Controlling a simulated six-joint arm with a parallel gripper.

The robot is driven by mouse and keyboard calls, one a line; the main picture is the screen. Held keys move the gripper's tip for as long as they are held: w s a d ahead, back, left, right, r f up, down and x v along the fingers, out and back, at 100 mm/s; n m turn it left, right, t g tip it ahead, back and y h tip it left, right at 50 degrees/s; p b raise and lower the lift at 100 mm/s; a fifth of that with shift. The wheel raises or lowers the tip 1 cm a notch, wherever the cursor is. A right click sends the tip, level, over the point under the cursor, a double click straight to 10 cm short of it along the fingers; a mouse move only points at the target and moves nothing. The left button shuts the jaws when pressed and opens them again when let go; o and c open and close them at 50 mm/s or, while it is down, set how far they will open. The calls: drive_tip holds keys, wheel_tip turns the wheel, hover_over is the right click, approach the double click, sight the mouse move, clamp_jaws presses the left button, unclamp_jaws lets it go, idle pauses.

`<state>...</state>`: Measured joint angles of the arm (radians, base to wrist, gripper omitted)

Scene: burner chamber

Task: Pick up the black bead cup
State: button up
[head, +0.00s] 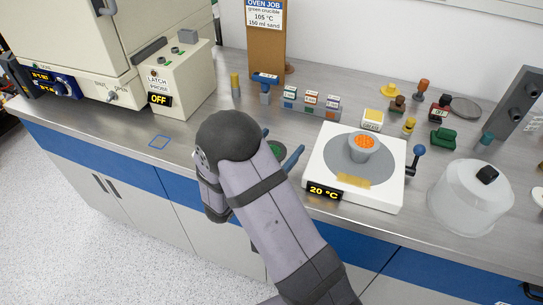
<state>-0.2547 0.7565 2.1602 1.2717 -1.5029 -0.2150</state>
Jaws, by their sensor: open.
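I cannot make out a cup of black beads for sure in the head view. A grey cup of orange beads (365,146) stands upright on the round grey plate of the white hot plate (322,163). A small dark object with red on it (440,107) sits at the back right; I cannot tell what it is. My arm reaches up from the bottom and bends near the middle. A green round thing and a blue piece (293,158) show beside the arm, partly hidden.
A cream oven (75,50) and a latch box reading OFF (175,85) stand at left. Several small labelled blocks (310,101) line the back. A clear domed cover (468,197) stands at right.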

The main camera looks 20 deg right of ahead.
drive_tip(key=shift+c, duration=0.6)
drive_tip(key=c, duration=1.1)
drive_tip(key=shift+o, duration=0.2)
drive_tip(key=shift+r, duration=0.15)
wheel_tip(320, 180, up, 10)
drive_tip(key=shift+f, duration=0.15)
wheel_tip(320, 180, up, 5)
drive_tip(key=p, duration=0.4)
drive_tip(key=shift+f, duration=0.2)
